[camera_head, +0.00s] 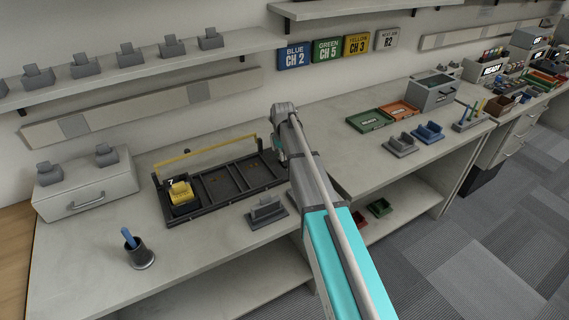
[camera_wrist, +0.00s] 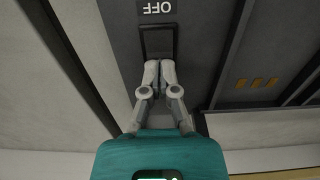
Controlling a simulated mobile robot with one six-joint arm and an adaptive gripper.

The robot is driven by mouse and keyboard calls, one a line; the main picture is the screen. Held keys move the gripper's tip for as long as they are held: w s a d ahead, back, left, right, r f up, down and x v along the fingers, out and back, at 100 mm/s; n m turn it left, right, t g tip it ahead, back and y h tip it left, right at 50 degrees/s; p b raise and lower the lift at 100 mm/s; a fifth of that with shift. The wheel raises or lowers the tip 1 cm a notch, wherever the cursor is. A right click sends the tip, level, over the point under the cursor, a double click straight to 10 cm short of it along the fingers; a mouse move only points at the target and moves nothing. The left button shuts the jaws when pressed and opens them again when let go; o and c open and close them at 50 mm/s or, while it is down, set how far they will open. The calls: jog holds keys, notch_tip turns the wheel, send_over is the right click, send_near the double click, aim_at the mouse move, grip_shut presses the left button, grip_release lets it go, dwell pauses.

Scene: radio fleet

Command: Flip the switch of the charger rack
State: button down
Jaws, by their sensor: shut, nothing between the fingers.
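The charger rack (camera_head: 222,191) is a long black tray with several bays on the bench, with a yellow bar along its back. A yellow radio (camera_head: 180,190) sits in its leftmost bay. In the wrist view, a dark rocker switch (camera_wrist: 157,40) is set in the rack's grey-black panel, beside an upside-down OFF label (camera_wrist: 156,8). My gripper (camera_wrist: 159,64) is shut and empty, its fingertips at the near edge of the switch. I cannot tell whether they touch it. In the head view my arm's end is at the rack's right end and the switch is hidden.
A grey holder (camera_head: 266,212) stands in front of the rack. A dark cup with a blue item (camera_head: 139,254) is at the front left, and a grey drawer box (camera_head: 86,186) is behind it. Green (camera_head: 370,121) and orange trays lie to the right. The bench front is partly clear.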

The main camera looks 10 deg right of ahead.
jog(key=shift+f, duration=0.15)
jog(key=shift+r+p, duration=3.4)
jog(key=shift+r, duration=0.15)
jog(key=s+m, duration=0.3)
jog(key=s, duration=2.6)
jog(key=shift+m, duration=0.3)
jog(key=shift+a, duration=0.15)
